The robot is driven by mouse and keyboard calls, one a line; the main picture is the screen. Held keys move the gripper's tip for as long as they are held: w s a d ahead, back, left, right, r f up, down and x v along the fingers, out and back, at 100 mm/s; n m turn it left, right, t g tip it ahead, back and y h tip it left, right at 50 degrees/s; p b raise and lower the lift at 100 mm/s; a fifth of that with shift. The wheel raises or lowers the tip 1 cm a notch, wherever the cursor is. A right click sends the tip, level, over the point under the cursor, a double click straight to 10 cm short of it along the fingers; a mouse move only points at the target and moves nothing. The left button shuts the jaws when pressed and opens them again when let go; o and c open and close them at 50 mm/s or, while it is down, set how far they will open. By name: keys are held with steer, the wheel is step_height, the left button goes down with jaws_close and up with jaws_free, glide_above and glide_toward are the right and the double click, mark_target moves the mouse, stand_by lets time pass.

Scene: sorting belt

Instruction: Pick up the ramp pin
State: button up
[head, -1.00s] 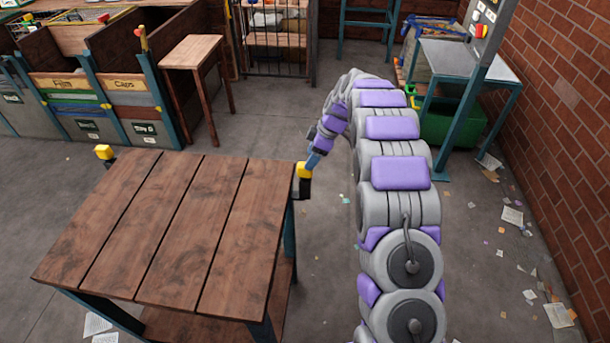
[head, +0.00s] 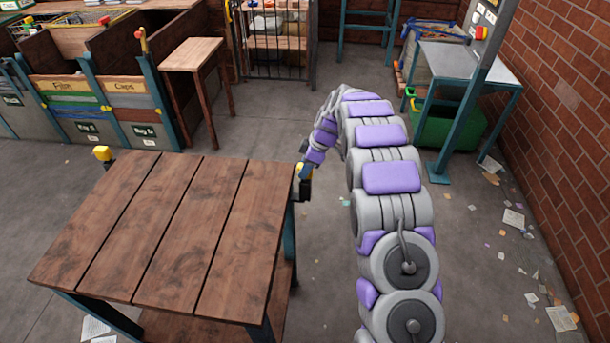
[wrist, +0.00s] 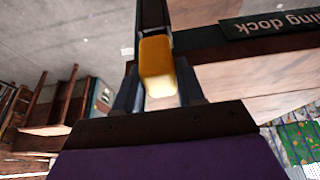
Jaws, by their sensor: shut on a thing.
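The ramp pin (wrist: 157,66) shows in the wrist view as a yellow block between my two fingers. My gripper (wrist: 160,88) is shut on it. In the head view my gripper (head: 303,186) is at the right edge of the wooden table (head: 190,230), near its far right corner. A small part of the yellow ramp pin (head: 307,171) shows there; my wrist and fingers hide most of it. I cannot tell whether the pin is still seated at the table.
A similar yellow knob (head: 102,153) is at the table's far left corner. A small wooden stand (head: 192,55) and sorting bins (head: 130,88) are behind. A metal table (head: 470,62) and green bin (head: 445,130) stand right. The floor beyond the table is mostly clear.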

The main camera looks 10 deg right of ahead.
jaws_close()
steer(key=shift+r, duration=0.1)
step_height(320, 180, up, 18)
steer(key=p, duration=0.3)
stand_by(0.6)
step_height(320, 180, up, 12)
steer(key=p, duration=0.5)
steer(key=shift+p, duration=0.35)
stand_by(0.4)
